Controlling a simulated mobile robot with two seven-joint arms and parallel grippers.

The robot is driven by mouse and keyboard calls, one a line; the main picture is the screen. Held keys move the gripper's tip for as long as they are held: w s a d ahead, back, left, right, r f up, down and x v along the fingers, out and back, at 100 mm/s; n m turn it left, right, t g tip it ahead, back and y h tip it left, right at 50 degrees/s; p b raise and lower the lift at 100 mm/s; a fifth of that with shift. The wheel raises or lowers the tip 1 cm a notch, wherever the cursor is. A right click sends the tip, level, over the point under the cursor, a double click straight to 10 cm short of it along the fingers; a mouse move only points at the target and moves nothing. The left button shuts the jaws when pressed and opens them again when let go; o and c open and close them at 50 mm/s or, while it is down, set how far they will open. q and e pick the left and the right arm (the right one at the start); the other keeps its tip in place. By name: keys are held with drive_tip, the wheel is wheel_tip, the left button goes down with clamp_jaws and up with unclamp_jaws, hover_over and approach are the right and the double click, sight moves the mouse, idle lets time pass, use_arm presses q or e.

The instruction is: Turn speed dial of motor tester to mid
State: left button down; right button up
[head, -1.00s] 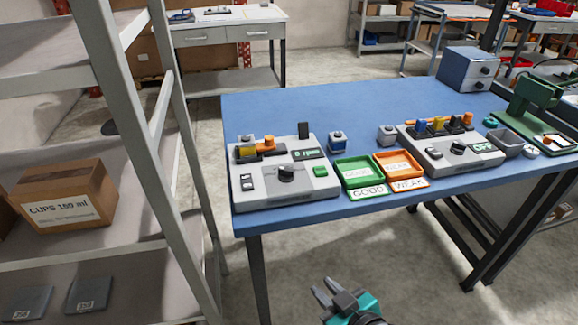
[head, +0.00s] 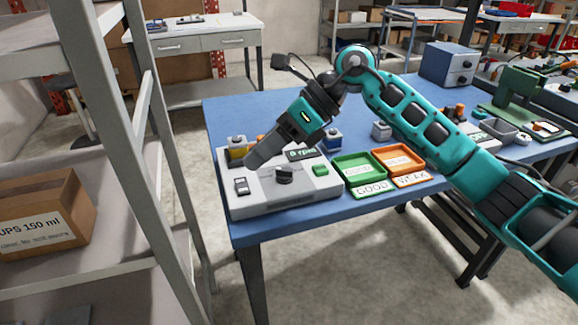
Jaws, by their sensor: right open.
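The motor tester (head: 290,198) is a light grey box at the left front of the blue table. Its dark speed dial (head: 284,174) sits on the top face; which way it points is too small to tell. A small display beside it reads what looks like 0 rpm. My right gripper (head: 257,160) is over the tester, pointing down and left, with its fingers behind and left of the dial and apart from it. It is open and empty. The fingers and hand hide part of the tester's back. My left gripper is not in view.
A green tray (head: 352,178) marked GOOD and an orange tray (head: 409,173) marked WEAK lie right of the tester. A second tester is partly hidden by my right arm. A grey shelf (head: 150,150) stands close on the left. The blue table (head: 235,112) is bare at its back left.

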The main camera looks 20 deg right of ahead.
sight(287, 169)
drive_tip(key=w+d+r+t+h, duration=0.1)
drive_tip(key=w+d+r+h, duration=0.15)
drive_tip(key=d, duration=0.35)
drive_tip(key=w+d+r+t+h, duration=0.1)
drive_tip(key=d+h, duration=0.3)
drive_tip(key=d, duration=0.1)
drive_tip(key=b+x, duration=0.1)
drive_tip(key=x, duration=1.1)
drive_tip(key=shift+w+a+f, duration=0.1)
drive_tip(key=shift+a+f, duration=0.1)
drive_tip(key=shift+a, duration=0.05)
drive_tip(key=shift+c, duration=0.2)
clamp_jaws()
